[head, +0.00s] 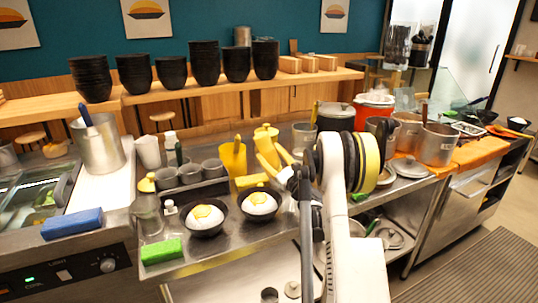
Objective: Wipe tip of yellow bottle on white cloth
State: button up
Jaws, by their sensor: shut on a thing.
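A yellow bottle (266,134) is in the middle of the head view, above the back of the metal counter. My gripper (279,163) is beside it and shut on it. The arm and the overlapping yellow shapes hide part of the hold, and I cannot make out the bottle's tip. I cannot clearly pick out a white cloth. A white upright item (148,151) stands at the back left of the counter, but I cannot tell whether it is cloth.
A green block (161,250) lies at the front edge, a blue block (72,222) farther left.

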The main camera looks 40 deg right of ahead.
jog(key=shift+d, duration=0.1)
jog(key=shift+s+d, duration=0.2)
jog(key=shift+d, duration=0.65)
jog(key=shift+s+d, duration=0.25)
jog(key=shift+d, duration=0.55)
jog(key=shift+s+d, duration=0.2)
jog(key=shift+d, duration=0.65)
jog(key=shift+r+p, duration=1.65)
jog(key=shift+r, duration=1.35)
